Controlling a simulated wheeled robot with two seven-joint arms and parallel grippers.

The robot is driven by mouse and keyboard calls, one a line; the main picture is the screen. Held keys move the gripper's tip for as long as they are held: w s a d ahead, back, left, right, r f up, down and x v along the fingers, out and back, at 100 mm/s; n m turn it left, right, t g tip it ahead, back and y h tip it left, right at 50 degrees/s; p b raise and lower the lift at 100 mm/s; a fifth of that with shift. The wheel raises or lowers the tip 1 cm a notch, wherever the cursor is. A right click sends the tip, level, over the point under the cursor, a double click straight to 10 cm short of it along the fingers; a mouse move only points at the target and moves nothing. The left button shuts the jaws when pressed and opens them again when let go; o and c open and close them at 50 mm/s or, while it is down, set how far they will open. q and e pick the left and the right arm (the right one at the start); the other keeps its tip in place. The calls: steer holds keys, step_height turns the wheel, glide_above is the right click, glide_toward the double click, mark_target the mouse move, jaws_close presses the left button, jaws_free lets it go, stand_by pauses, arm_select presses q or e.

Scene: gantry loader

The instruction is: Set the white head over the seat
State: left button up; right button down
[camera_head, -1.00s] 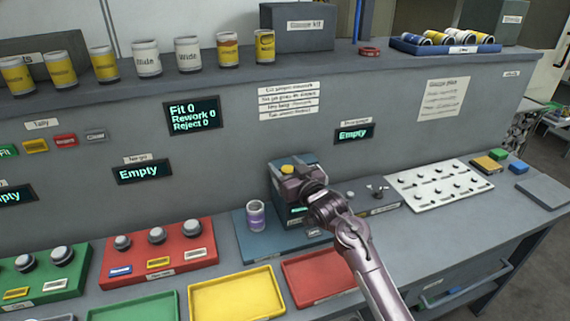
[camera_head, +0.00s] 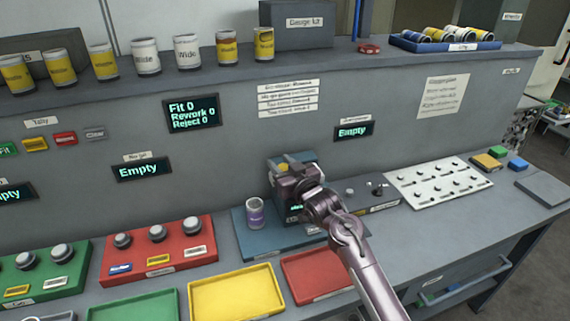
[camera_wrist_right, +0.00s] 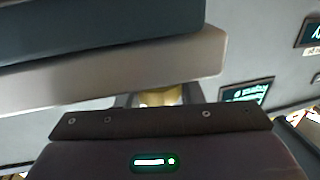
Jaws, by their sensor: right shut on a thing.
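A dark boxy unit (camera_head: 308,163) stands on a blue plate (camera_head: 252,244) at the back of the bench. My right gripper (camera_head: 286,172) is at its top, shut on a small yellow knob (camera_head: 283,167), which the fingers partly cover. In the right wrist view the yellow knob (camera_wrist_right: 160,95) shows between the fingers, past my gripper's dark body. A pale slab (camera_wrist_right: 120,75) and a dark block lie across that view; I cannot tell whether the slab is the white head. A can with a purple label (camera_head: 255,212) stands on the plate, left of the unit. I cannot make out the seat. My left gripper is not in view.
Yellow (camera_head: 237,318) and red (camera_head: 318,296) trays lie in front of the plate. A red block with knobs (camera_head: 185,268) is left. A small joystick (camera_head: 377,189) and a white pegged panel (camera_head: 405,195) are right. Several cans line the shelf above.

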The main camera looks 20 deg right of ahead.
steer(key=a, duration=0.8)
steer(key=shift+s, duration=0.15)
steer(key=c, duration=1.3)
jaws_free()
steer(key=shift+c, duration=0.2)
steer(key=o, duration=0.4)
steer(key=shift+a, duration=0.15)
